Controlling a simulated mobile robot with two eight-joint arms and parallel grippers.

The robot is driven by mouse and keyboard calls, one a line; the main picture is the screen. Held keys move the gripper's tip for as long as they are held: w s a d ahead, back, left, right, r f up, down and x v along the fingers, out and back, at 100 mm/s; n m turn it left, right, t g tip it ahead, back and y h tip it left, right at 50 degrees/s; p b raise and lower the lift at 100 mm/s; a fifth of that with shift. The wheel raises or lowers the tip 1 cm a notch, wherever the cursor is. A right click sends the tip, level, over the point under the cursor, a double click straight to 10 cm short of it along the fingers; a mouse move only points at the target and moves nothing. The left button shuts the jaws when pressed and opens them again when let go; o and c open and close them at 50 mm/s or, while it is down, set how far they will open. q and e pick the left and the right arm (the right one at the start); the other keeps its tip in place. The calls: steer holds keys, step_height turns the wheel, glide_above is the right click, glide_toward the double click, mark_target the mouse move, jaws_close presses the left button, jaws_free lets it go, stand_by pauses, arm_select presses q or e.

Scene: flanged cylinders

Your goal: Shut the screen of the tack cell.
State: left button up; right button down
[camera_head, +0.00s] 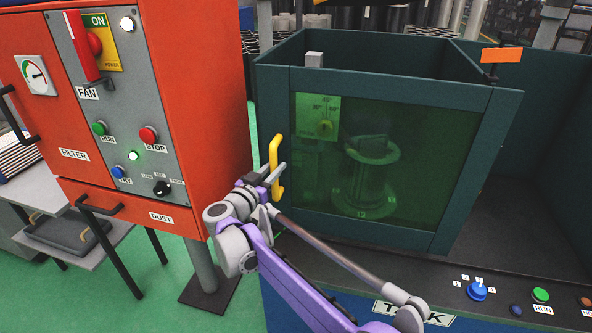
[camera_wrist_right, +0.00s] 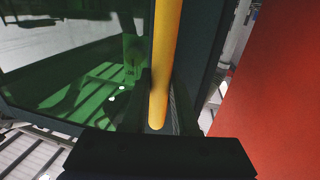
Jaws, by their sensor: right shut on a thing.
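The screen (camera_head: 385,90) of the tack cell is a dark green frame with a tinted green window, standing upright at the front of the cell. It covers the left part of the cell, and I cannot tell whether its edges meet the frame. Its yellow handle (camera_head: 274,165) is on the left edge. My right gripper (camera_head: 275,182) is shut on this handle. The handle (camera_wrist_right: 166,65) runs upright between the dark fingers in the right wrist view. A flanged cylinder (camera_head: 366,180) stands behind the window. My left gripper is out of view.
An orange cabinet (camera_head: 205,60) with fan and dust controls stands close to the left of the handle. The cell's front ledge carries a blue knob (camera_head: 477,291) and a green button (camera_head: 541,295). An orange tag (camera_head: 501,55) sits at the upper right. Bare dark deck shows at right.

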steer(key=shift+w+a, duration=0.2)
steer(key=shift+a, duration=0.6)
steer(key=c, duration=0.7)
jaws_free()
steer(key=shift+d, duration=0.15)
steer(key=v, duration=1.1)
steer(key=shift+w, duration=0.1)
